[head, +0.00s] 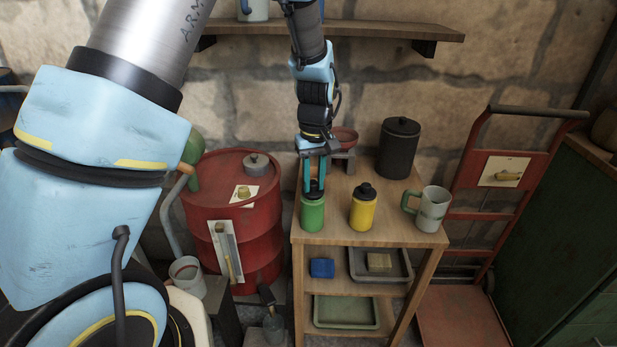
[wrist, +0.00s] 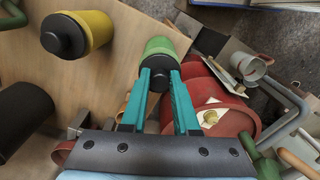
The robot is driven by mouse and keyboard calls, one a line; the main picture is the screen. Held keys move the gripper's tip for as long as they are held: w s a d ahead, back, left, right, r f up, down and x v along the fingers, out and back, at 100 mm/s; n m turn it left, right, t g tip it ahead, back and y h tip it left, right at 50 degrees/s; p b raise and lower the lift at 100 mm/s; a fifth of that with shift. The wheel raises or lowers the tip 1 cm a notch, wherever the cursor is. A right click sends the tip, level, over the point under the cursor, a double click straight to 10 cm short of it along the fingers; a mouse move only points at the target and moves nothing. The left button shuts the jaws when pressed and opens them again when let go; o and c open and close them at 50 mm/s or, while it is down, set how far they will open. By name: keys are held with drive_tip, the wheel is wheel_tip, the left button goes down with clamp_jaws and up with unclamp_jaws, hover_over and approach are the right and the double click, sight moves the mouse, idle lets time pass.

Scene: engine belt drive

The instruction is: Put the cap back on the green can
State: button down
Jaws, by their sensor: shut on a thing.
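The green can (head: 312,215) stands upright at the front left of the wooden stand's top. My gripper (head: 314,184) points down over it, shut on the black cap (head: 313,192). The cap is at the can's mouth, roughly in line with it; I cannot tell whether it is seated or just above. In the wrist view, the teal fingers (wrist: 163,98) hold the cap (wrist: 158,66) from both sides, with the green can (wrist: 160,46) directly beyond it. The fingers partly hide the cap's sides.
A yellow can with a black cap (head: 363,209) stands close to the right, with a grey-green mug (head: 431,208) beyond it. A black canister (head: 398,147) stands behind. A red drum (head: 240,225) is left of the stand (head: 385,240). A shelf (head: 350,30) hangs above.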

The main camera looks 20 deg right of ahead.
sight(313, 184)
drive_tip(key=shift+f, duration=0.3)
drive_tip(key=c, duration=0.6)
unclamp_jaws()
drive_tip(key=shift+r, duration=0.1)
wheel_tip(313, 184, up, 11)
drive_tip(key=b, duration=0.2)
drive_tip(key=w+a+f, duration=0.1)
drive_tip(key=w+a, duration=0.1)
drive_tip(key=a, duration=1.3)
drive_tip(key=shift+t, duration=0.8)
drive_tip(key=s+a+f, duration=0.1)
drive_tip(key=s+a, duration=0.1)
drive_tip(key=a, duration=0.3)
drive_tip(key=s+a, duration=0.1)
drive_tip(key=a, duration=0.4)
drive_tip(key=s+a+f, duration=0.1)
drive_tip(key=s+a, duration=0.1)
drive_tip(key=a, duration=0.3)
drive_tip(key=shift+s+a+f, duration=0.2)
drive_tip(key=shift+s+f, duration=0.1)
drive_tip(key=shift+s, duration=0.05)
